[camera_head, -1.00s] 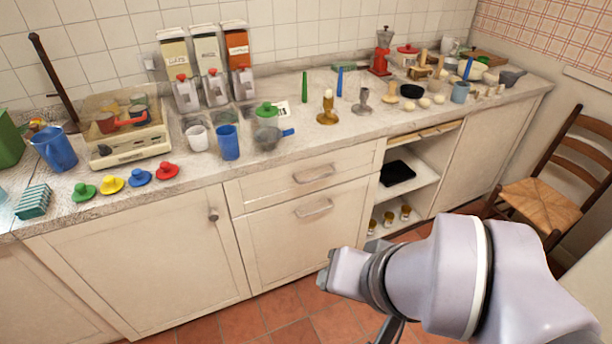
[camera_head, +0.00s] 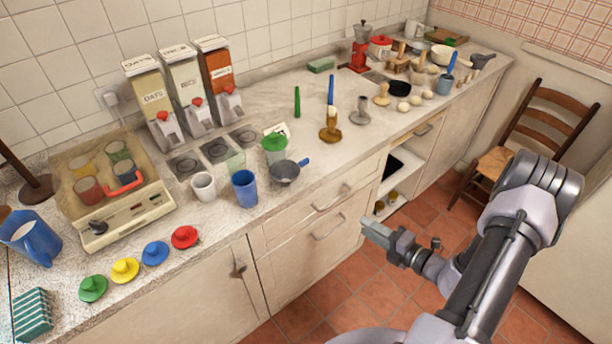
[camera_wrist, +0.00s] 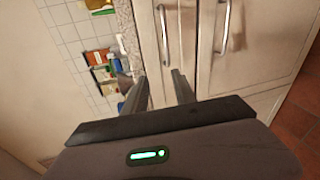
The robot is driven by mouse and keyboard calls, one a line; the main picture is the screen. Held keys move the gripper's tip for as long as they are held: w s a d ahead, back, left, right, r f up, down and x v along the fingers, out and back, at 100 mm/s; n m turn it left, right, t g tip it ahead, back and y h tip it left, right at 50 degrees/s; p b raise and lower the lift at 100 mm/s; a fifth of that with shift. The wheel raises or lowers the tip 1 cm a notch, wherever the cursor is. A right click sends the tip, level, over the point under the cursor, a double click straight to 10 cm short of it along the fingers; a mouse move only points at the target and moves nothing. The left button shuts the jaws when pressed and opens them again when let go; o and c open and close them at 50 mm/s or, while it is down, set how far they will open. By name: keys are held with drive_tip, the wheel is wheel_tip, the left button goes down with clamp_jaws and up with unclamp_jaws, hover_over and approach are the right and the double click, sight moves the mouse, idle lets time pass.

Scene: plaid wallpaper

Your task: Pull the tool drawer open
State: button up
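A cream cabinet front holds two closed drawers, an upper drawer (camera_head: 310,205) and a lower drawer (camera_head: 305,245), each with a metal bar handle. No label shows which one is the tool drawer. In the wrist view the upper handle (camera_wrist: 164,36) is just beyond my fingers and the lower handle (camera_wrist: 226,26) is to its right. My gripper (camera_head: 370,229) is in front of the drawers, to the right of the handles in the head view. Its fingers (camera_wrist: 160,78) are apart with nothing between them, and they do not touch a handle.
The worktop above carries a blue cup (camera_head: 245,189), a small pan (camera_head: 286,172), food dispensers (camera_head: 190,95) and several coloured lids. An open shelf (camera_head: 388,185) is right of the drawers. A wooden chair (camera_head: 525,135) stands at the right. The tiled floor (camera_head: 355,275) before the drawers shows bare.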

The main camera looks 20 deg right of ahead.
sight(332, 203)
drive_tip(key=shift+m+h, duration=0.5)
drive_tip(key=shift+m, duration=0.4)
drive_tip(key=b+x, duration=0.1)
drive_tip(key=x, duration=0.4)
drive_tip(key=f+b+x, duration=0.1)
drive_tip(key=b+x, duration=0.1)
drive_tip(key=x, duration=0.4)
drive_tip(key=d+b+x, duration=0.1)
drive_tip(key=x, duration=0.4)
drive_tip(key=shift+w+a+f+b, duration=0.1)
drive_tip(key=shift+w+f+b, duration=0.15)
drive_tip(key=shift+w+b, duration=0.15)
clamp_jaws()
